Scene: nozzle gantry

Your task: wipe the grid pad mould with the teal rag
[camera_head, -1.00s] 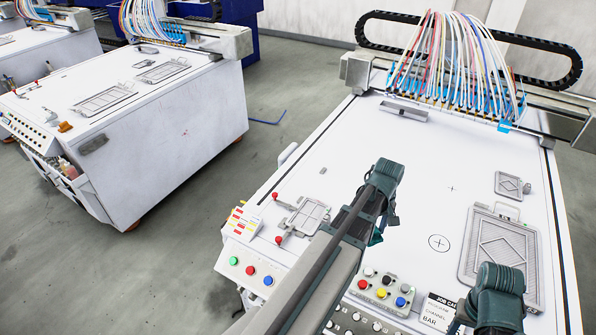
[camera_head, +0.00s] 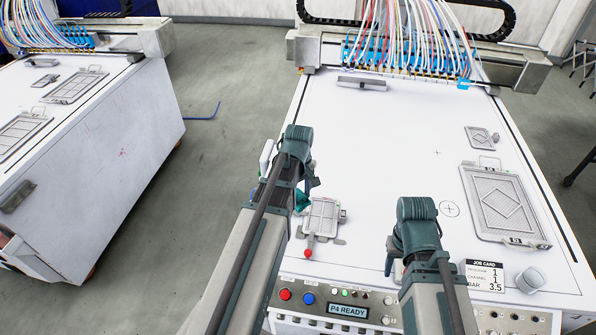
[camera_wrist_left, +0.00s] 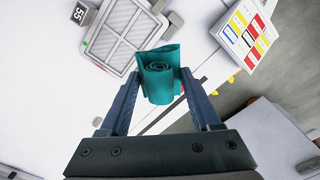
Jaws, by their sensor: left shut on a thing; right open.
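The teal rag (camera_head: 301,200) is a rolled cloth held in my left gripper (camera_head: 306,190). In the left wrist view the rag (camera_wrist_left: 160,78) sits between the two fingers of the left gripper (camera_wrist_left: 160,95), which is shut on it. A small grey mould with a grid face (camera_head: 324,214) lies on the white machine bed, just right of the rag. In the wrist view this mould (camera_wrist_left: 125,35) lies beyond the rag, to its upper left; whether they touch cannot be told. My right gripper (camera_head: 391,262) is open over the bed's front, partly hidden by its wrist.
A large diamond-pattern mould (camera_head: 482,216) and a small diamond one (camera_head: 479,138) lie at the bed's right. A red-knobbed clamp (camera_head: 308,252) stands before the grid mould. A job card (camera_head: 485,276) and button panel (camera_head: 345,300) line the front. The bed's middle is clear.

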